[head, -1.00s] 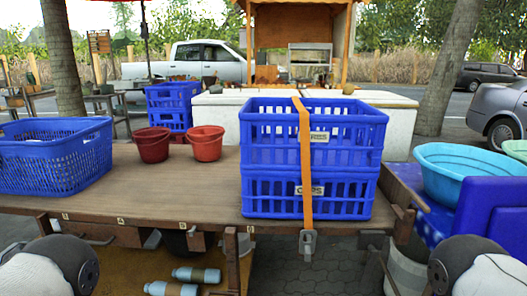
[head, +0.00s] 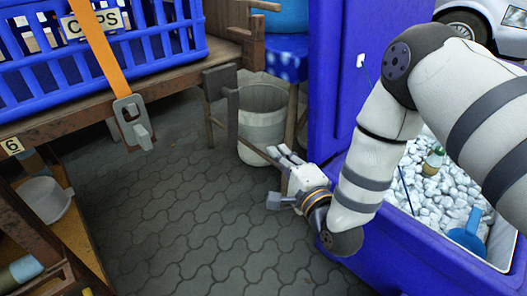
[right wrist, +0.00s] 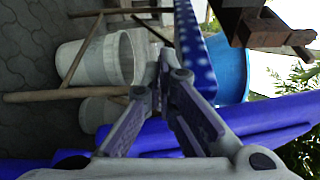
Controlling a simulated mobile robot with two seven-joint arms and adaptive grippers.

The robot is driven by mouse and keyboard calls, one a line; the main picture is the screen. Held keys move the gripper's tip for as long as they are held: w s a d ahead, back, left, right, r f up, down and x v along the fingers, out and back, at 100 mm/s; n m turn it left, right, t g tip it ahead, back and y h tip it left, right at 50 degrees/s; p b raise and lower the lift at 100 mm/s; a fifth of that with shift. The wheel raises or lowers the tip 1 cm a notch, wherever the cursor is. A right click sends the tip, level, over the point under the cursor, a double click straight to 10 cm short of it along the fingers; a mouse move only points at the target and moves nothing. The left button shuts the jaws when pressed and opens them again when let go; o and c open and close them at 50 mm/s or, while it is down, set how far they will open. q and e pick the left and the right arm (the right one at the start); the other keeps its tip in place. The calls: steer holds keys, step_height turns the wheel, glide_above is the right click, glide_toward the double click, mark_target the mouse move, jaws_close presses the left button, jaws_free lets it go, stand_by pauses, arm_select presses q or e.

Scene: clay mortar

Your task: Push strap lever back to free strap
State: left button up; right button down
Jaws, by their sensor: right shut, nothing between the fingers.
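The grey metal strap lever (head: 134,124) hangs at the lower end of the orange strap (head: 97,45), just below the table's front edge in the head view. The strap runs taut down the front of the blue crate (head: 160,42), over its label. My right gripper (head: 282,157) is shut and empty, right of and lower than the lever, well apart from it. In the right wrist view its fingers (right wrist: 171,62) meet, with no lever or strap in sight. My left gripper is out of view.
A white bucket (head: 262,125) stands close behind my right gripper. A blue cooler with ice (head: 440,180) is under my right arm. The wooden table edge (head: 190,65) and a lower shelf (head: 75,215) lie left. Paved floor between is clear.

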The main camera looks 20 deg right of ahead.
mark_target(236, 138)
steer(key=w+b, duration=0.3)
steer(key=w, duration=0.7)
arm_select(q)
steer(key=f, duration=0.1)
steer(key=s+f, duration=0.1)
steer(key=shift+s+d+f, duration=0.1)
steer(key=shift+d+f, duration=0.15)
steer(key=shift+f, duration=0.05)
arm_select(e)
steer(key=a, duration=0.1)
steer(key=s+a, duration=0.1)
steer(key=a, duration=0.2)
steer(key=shift+s+r, duration=0.25)
steer(key=shift+s, duration=0.15)
